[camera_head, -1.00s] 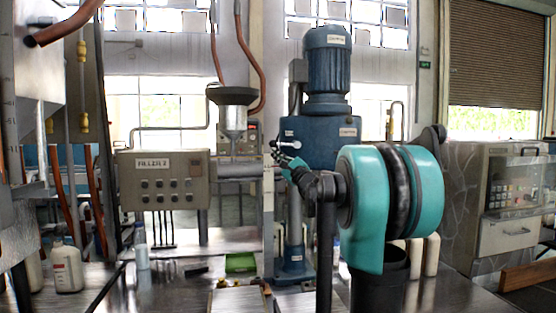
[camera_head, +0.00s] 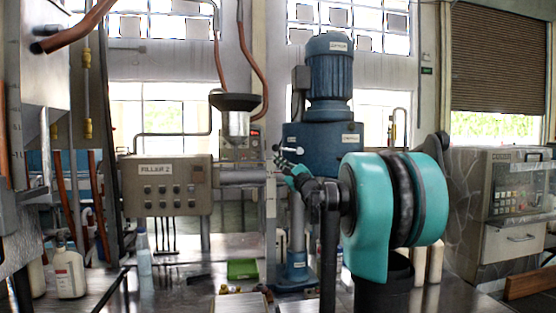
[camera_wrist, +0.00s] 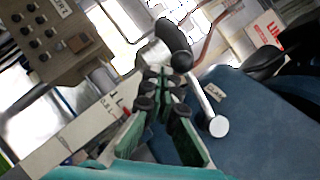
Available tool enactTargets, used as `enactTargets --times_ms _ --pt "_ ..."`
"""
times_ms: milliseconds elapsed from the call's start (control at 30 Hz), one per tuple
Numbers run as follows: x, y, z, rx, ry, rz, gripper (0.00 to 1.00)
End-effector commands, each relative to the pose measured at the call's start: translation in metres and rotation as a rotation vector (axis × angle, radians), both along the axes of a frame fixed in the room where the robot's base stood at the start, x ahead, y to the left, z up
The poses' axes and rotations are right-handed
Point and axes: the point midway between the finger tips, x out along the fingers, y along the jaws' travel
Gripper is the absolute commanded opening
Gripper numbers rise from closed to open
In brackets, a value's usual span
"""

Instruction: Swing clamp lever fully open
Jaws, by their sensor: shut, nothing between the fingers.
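The clamp lever (camera_wrist: 202,97) is a pale metal rod with a round white end (camera_wrist: 219,127) and a dark round hub (camera_wrist: 182,61), on the blue machine beside a partly readable label (camera_wrist: 216,92). In the head view the small pale lever (camera_head: 290,149) shows at the front left of the blue machine. My gripper (camera_wrist: 161,76) has green fingers with black joints; its tips are together and empty. In the wrist view they lie just left of the hub and rod. I cannot tell whether they touch. My gripper (camera_head: 279,163) also shows in the head view, close to the lever.
The filler's grey control box (camera_head: 166,186) and black funnel (camera_head: 235,102) stand to the left. The blue machine (camera_head: 325,140) with its motor stands behind my arm. A white bottle (camera_head: 66,272) and green tray (camera_head: 242,269) are on the bench.

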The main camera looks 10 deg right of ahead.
Motion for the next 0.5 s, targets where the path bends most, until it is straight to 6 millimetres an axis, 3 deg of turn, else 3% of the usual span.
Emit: enactTargets --times_ms 167,500 --pt "-0.003 -0.008 -0.031 -0.001 0.0 0.001 0.0" --pt "-0.063 -0.014 -0.07 -0.001 -0.001 0.001 0.0"
